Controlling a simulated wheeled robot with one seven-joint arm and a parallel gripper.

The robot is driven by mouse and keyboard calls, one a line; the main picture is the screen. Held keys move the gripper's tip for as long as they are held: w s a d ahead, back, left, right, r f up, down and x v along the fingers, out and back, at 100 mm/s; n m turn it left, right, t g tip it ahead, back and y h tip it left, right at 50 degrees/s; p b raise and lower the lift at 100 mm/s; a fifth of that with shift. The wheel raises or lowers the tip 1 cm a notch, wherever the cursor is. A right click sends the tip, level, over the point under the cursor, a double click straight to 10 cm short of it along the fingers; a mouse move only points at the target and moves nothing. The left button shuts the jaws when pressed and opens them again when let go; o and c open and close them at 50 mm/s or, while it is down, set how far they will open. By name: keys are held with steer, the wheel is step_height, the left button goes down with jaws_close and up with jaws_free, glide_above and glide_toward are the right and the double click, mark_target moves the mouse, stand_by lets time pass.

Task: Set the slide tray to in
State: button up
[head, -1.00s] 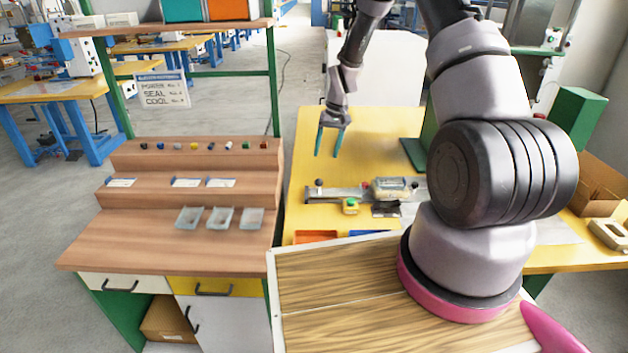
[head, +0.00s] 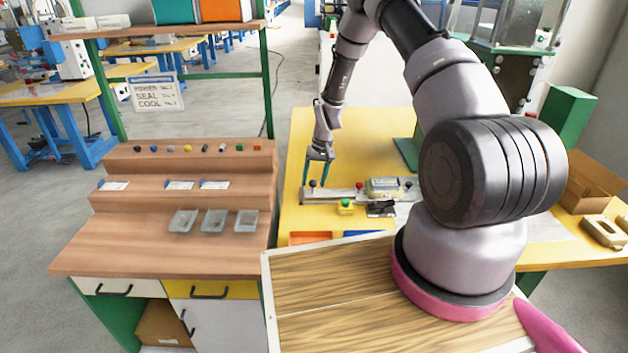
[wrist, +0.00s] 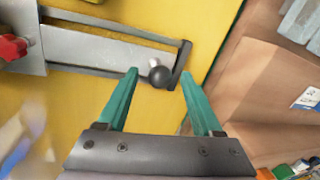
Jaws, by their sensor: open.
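The slide tray (head: 335,195) is a flat grey metal plate on a rail on the yellow table. It also shows in the wrist view (wrist: 105,52), running to a dark end bracket. A dark round knob (wrist: 158,77) sits at its end by the bracket; the knob also shows in the head view (head: 312,183). My gripper (head: 316,184) points down at this left end with its two green fingers apart. In the wrist view the fingertips (wrist: 158,74) lie either side of the knob, with gaps; their height over it is hard to tell.
A red knob (wrist: 12,47) sits on the plate's other part. A yellow box with a green button (head: 345,207) stands in front of the rail. A clear-topped block (head: 384,187) is at its right. The wooden stepped bench (head: 160,258) stands to the left.

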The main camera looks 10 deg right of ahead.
jaws_close()
stand_by(1.4)
